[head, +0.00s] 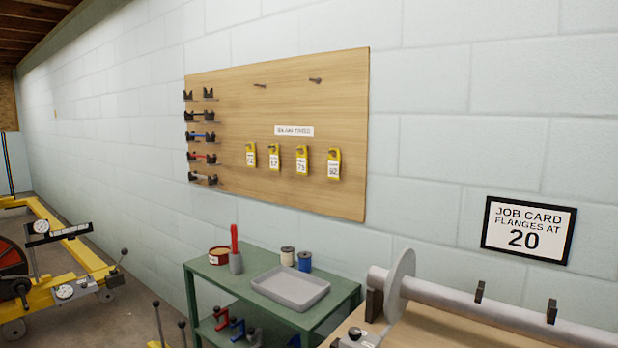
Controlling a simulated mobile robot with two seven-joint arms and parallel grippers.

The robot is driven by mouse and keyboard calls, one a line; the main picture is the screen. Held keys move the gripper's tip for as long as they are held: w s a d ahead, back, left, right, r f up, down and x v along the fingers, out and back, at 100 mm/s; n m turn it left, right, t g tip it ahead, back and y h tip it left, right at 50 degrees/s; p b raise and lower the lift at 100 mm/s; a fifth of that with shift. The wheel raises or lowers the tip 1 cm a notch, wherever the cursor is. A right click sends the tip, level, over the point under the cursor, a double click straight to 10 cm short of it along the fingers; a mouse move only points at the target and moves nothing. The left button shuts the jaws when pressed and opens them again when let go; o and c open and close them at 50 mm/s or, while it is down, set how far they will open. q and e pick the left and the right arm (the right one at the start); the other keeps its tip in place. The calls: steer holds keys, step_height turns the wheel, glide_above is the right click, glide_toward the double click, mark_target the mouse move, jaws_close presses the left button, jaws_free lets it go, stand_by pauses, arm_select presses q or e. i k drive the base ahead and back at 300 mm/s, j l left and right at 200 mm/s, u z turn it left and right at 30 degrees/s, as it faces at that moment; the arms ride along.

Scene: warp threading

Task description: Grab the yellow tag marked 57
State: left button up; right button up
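Several yellow tags hang in a row on pegs on the wooden wall board (230,95), under a small white label. The yellow tag second from the left (274,157) has a white patch whose print is small; it may read 57, but I cannot be sure. The leftmost yellow tag (251,154), the third yellow tag (301,159) and the rightmost yellow tag (334,164) hang beside it, apart from each other; the rightmost seems to read 92. Neither of my grippers is in view.
Below the board stands a green table (245,286) with a grey tray (290,288), spools and a red-handled tool. A grey roller with a flange (399,284) lies at the lower right. A job card (528,229) reads flanges at 20. Yellow machinery (72,249) stands left.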

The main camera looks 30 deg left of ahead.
mark_target(274, 156)
steer(key=j+z, duration=0.25)
steer(key=j, duration=0.35)
steer(key=j+z, duration=0.2)
steer(key=j, duration=0.4)
steer(key=j+z, duration=0.25)
steer(key=j, duration=0.4)
steer(key=j+z, duration=0.2)
steer(key=j, duration=0.4)
steer(key=k+j+z, duration=0.25)
steer(key=j, duration=0.3)
steer(key=i+j, duration=0.05)
